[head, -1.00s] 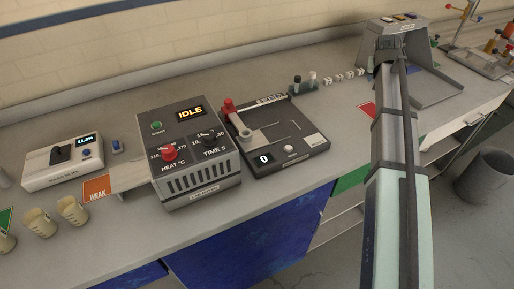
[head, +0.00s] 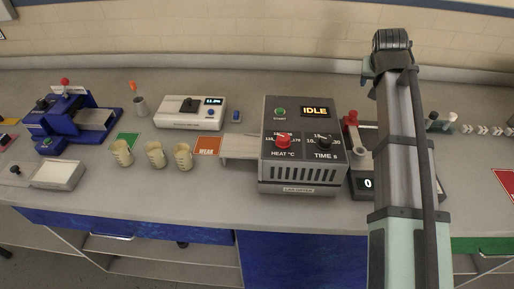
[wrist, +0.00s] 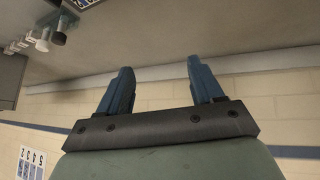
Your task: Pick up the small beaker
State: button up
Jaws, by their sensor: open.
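Three cream beakers stand in a row on the bench in the head view: a left one (head: 122,153), a middle one (head: 155,155) and a right one (head: 183,157). They look alike in size, and I cannot tell which is the smallest. My gripper (wrist: 158,85) shows in the wrist view with its two blue fingers apart and nothing between them. In the head view my arm rises on the right, well away from the beakers, and its fingers are hidden there.
The dryer (head: 302,150) reading IDLE stands between the beakers and my arm. A white meter (head: 191,112) sits behind the beakers. A blue press (head: 80,122) and a white box (head: 58,175) lie left. An orange WEAK card (head: 208,147) and green card (head: 128,140) flank the beakers.

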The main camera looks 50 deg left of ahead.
jog(key=s+a+r+n, duration=0.1)
jog(key=s+a, duration=0.4)
jog(key=s, duration=0.3)
jog(key=s+a+n+g+y, duration=0.1)
jog(key=s+a, duration=0.5)
jog(key=s, duration=0.2)
jog(key=s+a+r+n+y, duration=0.1)
jog(key=s+a, duration=0.5)
jog(key=s, duration=0.2)
jog(key=shift+r+n+g, duration=0.3)
jog(key=shift+n+g, duration=0.1)
jog(key=s+a+f+n+g, duration=0.1)
jog(key=s+a, duration=0.1)
jog(key=s, duration=0.6)
jog(key=s+a+f+g, duration=0.1)
jog(key=s+a, duration=0.1)
jog(key=s, duration=0.5)
jog(key=n+g, duration=0.1)
jog(key=n, duration=0.1)
send_near(180, 145)
jog(key=f, duration=0.4)
jog(key=w+a+f, duration=0.1)
jog(key=shift+f, duration=0.4)
jog(key=shift+s+d+f+x, duration=0.1)
jog(key=shift+x, duration=0.8)
jog(key=shift+s+d+f+x, duration=0.1)
jog(key=shift+d+x, duration=0.05)
jog(key=shift+x, duration=0.75)
jog(key=shift+s+d+x, duration=0.1)
jog(key=shift+x, duration=0.8)
